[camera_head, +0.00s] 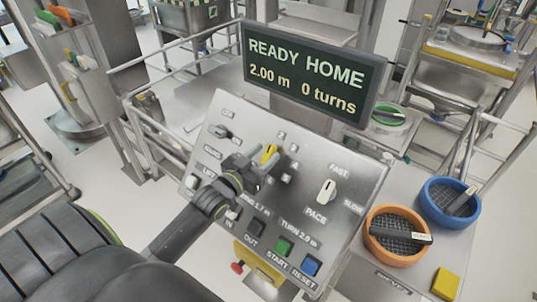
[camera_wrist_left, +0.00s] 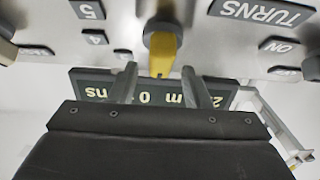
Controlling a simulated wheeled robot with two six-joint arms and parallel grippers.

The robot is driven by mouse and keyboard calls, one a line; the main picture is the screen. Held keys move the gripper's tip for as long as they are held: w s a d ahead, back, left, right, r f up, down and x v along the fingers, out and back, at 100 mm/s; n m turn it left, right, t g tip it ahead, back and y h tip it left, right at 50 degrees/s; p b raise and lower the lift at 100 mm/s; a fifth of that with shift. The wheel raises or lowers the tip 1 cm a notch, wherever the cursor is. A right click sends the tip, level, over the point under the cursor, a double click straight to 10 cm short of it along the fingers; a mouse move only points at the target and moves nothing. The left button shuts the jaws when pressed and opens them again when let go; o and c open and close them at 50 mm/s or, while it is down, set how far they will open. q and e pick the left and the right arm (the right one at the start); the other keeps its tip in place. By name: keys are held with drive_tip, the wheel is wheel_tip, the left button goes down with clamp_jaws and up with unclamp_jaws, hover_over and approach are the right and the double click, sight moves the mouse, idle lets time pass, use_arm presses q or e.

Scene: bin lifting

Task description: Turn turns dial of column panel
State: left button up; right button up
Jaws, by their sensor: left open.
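The turns dial (camera_head: 269,153) is a yellow pointer knob on the grey column panel (camera_head: 330,160). My left gripper (camera_head: 258,168) is at the dial, partly hiding it in the head view. In the left wrist view the yellow dial (camera_wrist_left: 163,52) lies between the tips of my two open fingers (camera_wrist_left: 160,78), with gaps on both sides. The labels TURNS, 5 and 4 show near it. The display (camera_head: 308,75) above the panel reads READY HOME, 2.00 m, 0 turns. My right gripper is not in view.
A white pace knob (camera_head: 326,191) sits right of the dial. Black, green start (camera_head: 283,247) and blue reset (camera_head: 311,264) buttons line the lower edge. A red button (camera_head: 237,267) is below. Orange (camera_head: 399,259) and blue (camera_head: 429,206) bowls stand right of the panel.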

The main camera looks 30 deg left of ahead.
use_arm(q)
drive_tip(key=shift+w+d, duration=0.1)
drive_tip(key=shift+w, duration=1.1)
drive_tip(key=shift+c, duration=0.2)
drive_tip(key=shift+b, duration=0.35)
clamp_jaws()
